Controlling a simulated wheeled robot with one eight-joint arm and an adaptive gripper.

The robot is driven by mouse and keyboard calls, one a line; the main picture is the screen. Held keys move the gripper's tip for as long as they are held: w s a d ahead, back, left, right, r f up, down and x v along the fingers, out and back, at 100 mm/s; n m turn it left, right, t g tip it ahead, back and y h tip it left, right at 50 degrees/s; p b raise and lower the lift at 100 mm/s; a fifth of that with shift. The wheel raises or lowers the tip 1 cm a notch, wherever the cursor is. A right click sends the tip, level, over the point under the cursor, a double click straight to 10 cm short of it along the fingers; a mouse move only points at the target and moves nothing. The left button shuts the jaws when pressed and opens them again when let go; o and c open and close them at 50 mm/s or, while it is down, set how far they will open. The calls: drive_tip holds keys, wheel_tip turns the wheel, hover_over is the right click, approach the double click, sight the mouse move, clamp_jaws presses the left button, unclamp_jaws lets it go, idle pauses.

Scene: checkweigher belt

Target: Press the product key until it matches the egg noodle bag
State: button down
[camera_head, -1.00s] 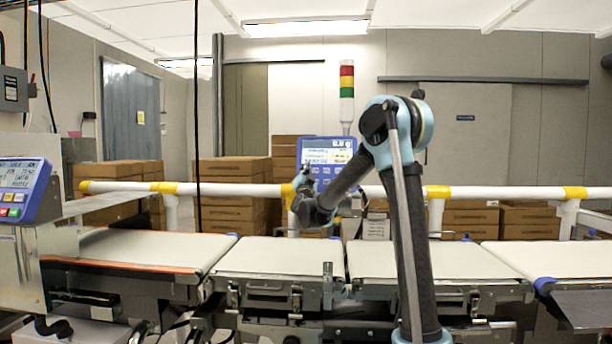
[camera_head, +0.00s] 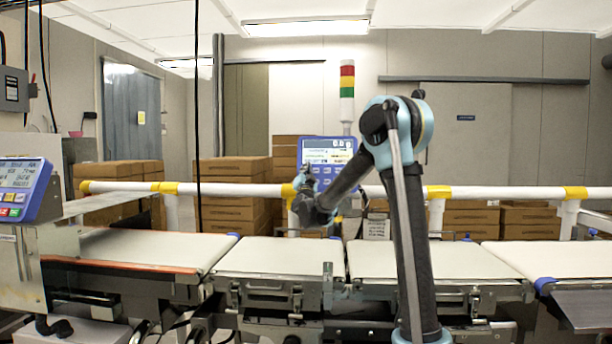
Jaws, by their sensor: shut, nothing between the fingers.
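The checkweigher terminal (camera_head: 328,149) is a blue box with a lit screen, standing behind the belts at the middle of the head view. Large digits show at the top of its screen; the smaller lines are too blurred to read. My gripper (camera_head: 305,174) is shut and empty, at the lower left of this terminal. I cannot tell whether it touches a key, and my arm hides the terminal's lower part. I cannot make out an egg noodle bag in view.
A second blue terminal (camera_head: 25,189) with coloured keys stands at the far left. White belts (camera_head: 277,257) run across the front. A white rail (camera_head: 240,190) with yellow joints runs behind them. Brown boxes (camera_head: 232,172) and a signal tower (camera_head: 347,80) stand beyond.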

drive_tip(key=shift+w, duration=0.2)
drive_tip(key=shift+w, duration=0.2)
drive_tip(key=shift+w+f, duration=0.2)
drive_tip(key=shift+w, duration=0.15)
idle(1.2)
drive_tip(key=shift+s, duration=0.1)
drive_tip(key=shift+s+r, duration=0.25)
drive_tip(key=shift+s, duration=0.45)
drive_tip(key=shift+s, duration=0.1)
drive_tip(key=s, duration=0.2)
drive_tip(key=s+r, duration=0.1)
drive_tip(key=s, duration=0.1)
drive_tip(key=shift+s+a+r, duration=0.1)
drive_tip(key=shift+s+r, duration=0.1)
drive_tip(key=shift+s, duration=0.1)
idle(2.9)
